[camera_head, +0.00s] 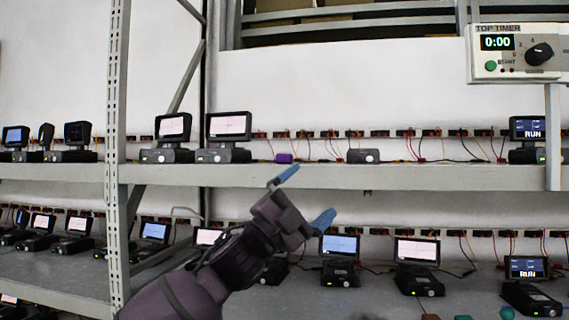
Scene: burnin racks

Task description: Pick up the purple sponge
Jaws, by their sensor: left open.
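The purple sponge (284,158) is a small block lying on the upper shelf, just right of a device with a lit screen. My left gripper (306,195) has blue fingertips and is open and empty. It is in front of the shelf edge, below and slightly right of the sponge, and apart from it. My right gripper is not in view.
The upper shelf (400,177) holds screen devices (228,127) left of the sponge and a low dark box (363,156) to its right. Wires run along the back. A metal post (117,120) stands at left. A lower shelf (375,298) holds several more devices. A timer (515,53) hangs top right.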

